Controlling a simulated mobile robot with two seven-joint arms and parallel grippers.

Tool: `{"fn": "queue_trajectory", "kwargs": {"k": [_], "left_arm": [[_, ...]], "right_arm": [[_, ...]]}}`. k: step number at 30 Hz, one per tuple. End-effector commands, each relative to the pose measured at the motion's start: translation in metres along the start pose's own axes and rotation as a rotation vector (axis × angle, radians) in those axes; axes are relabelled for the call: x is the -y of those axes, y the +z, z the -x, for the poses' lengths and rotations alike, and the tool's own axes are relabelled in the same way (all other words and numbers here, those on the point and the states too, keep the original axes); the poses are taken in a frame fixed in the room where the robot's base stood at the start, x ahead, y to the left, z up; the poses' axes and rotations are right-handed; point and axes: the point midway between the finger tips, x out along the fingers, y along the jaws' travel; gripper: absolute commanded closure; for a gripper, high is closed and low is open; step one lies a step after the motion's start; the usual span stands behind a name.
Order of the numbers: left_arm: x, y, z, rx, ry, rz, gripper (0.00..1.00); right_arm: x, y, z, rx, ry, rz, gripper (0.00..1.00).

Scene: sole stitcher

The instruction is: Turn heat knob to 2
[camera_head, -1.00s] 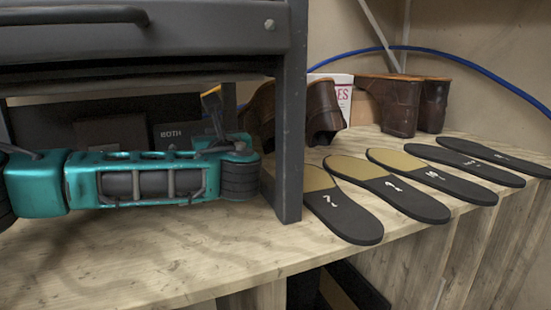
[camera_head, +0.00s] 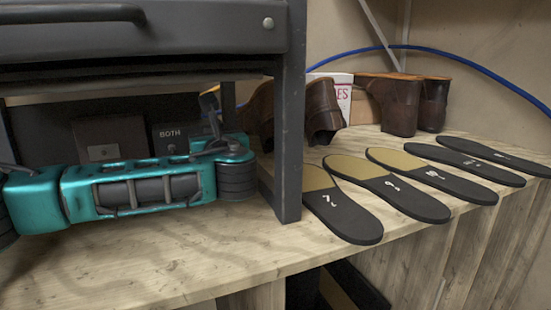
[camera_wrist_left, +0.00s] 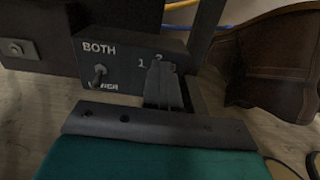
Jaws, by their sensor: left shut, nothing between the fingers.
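The dark control box (camera_head: 168,133) with the label "BOTH" stands under the machine, behind my left arm. In the left wrist view the box (camera_wrist_left: 118,70) shows a small toggle switch (camera_wrist_left: 98,74) under the label and the numbers 1 and 2 to its right. My left gripper (camera_wrist_left: 163,72) is shut and empty, its dark fingers just below and in front of these numbers. The heat knob itself is hidden, and I cannot tell whether the fingers touch it. In the head view the left gripper (camera_head: 210,105) is small and dark. My right gripper is not in view.
A dark machine leg (camera_head: 289,120) stands right of my left arm, and the machine body (camera_head: 200,40) hangs above it. Several numbered insoles (camera_head: 345,215) lie on the wooden bench (camera_head: 150,270), with brown boots (camera_head: 395,105) behind them. A blue hose (camera_head: 450,58) runs behind.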

Motion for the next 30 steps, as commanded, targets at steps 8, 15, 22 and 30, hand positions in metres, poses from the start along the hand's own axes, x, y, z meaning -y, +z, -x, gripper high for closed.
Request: {"fn": "queue_trajectory", "kwargs": {"k": [8, 15, 22, 30], "left_arm": [[-0.009, 0.003, 0.000, -0.003, 0.028, -0.003, 1.00], [-0.005, 0.005, 0.031, 0.000, 0.018, -0.001, 1.00], [-0.004, 0.005, 0.053, 0.001, 0.016, 0.000, 1.00], [-0.004, 0.006, 0.056, 0.001, 0.014, 0.001, 1.00]], "right_arm": [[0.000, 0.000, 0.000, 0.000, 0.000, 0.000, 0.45], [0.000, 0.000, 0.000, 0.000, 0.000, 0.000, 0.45], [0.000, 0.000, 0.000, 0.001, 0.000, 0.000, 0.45], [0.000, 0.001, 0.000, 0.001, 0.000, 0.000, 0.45]]}}
